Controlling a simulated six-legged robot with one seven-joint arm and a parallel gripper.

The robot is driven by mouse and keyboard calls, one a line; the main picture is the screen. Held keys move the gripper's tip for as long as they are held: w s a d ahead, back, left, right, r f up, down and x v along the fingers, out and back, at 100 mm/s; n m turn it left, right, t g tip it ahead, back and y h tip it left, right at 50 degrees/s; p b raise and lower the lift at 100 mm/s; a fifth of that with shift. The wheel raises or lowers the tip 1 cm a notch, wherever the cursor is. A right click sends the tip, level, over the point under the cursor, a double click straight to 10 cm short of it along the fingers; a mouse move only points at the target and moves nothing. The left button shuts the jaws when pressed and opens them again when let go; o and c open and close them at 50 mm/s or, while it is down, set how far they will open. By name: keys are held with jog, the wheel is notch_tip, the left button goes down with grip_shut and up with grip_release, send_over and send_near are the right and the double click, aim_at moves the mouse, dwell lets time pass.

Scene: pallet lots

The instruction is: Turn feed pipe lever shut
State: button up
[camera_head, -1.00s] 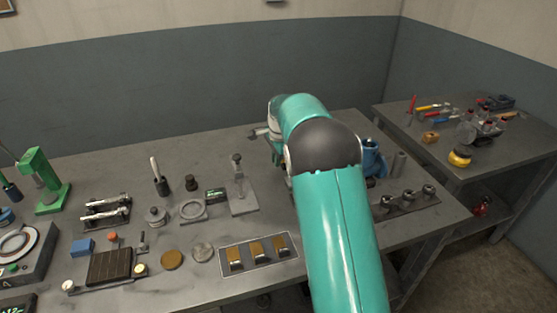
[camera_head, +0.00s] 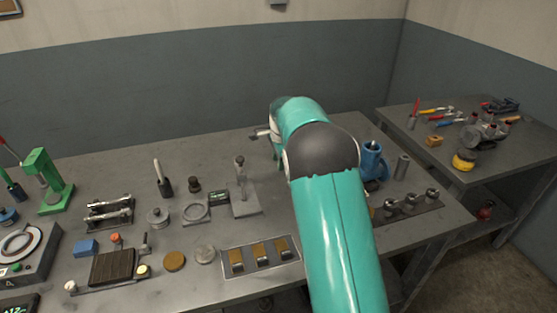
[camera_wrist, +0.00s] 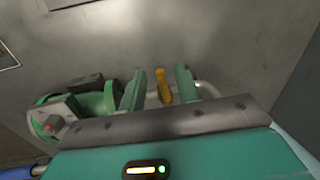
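In the wrist view, my gripper (camera_wrist: 160,88) shows two green fingers standing apart. A yellow lever handle (camera_wrist: 163,85) appears between them, with gaps on both sides. I cannot tell how far below the fingertips it lies. A pale curved pipe (camera_wrist: 209,90) shows just right of the fingers. The lever's pivot is hidden behind my gripper body. In the head view, my arm covers the lever and most of my gripper.
A green round-bodied device (camera_wrist: 92,104) sits close left of the fingers. A blue pump-like body (camera_head: 373,162) stands right of my arm. The bench left of my arm holds several small fixtures, including a rocker-switch panel (camera_head: 284,270). A side table (camera_head: 478,176) carries tools.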

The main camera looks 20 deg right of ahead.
jog(key=shift+r, duration=0.1)
notch_tip(320, 180, up, 13)
jog(key=s, duration=0.2)
jog(key=shift+s+r, duration=0.2)
jog(key=shift+s, duration=0.15)
jog(key=shift+d, duration=0.1)
jog(key=s+a+r+n+t, duration=0.15)
jog(key=s+r+n, duration=0.25)
jog(key=s, duration=0.6)
jog(key=s+a+r+n, duration=0.3)
jog(key=s+r+n, duration=0.1)
jog(key=s, duration=0.6)
jog(key=s+a+f+n+t, duration=0.1)
jog(key=s+a+f+n, duration=0.1)
jog(key=s, duration=0.8)
jog(key=s+a+f+n+t, duration=0.1)
jog(key=s+a+f+n, duration=0.1)
jog(key=s+f+n, duration=0.2)
jog(key=s+n, duration=0.3)
jog(key=s, duration=0.2)
jog(key=shift+s+f, duration=0.35)
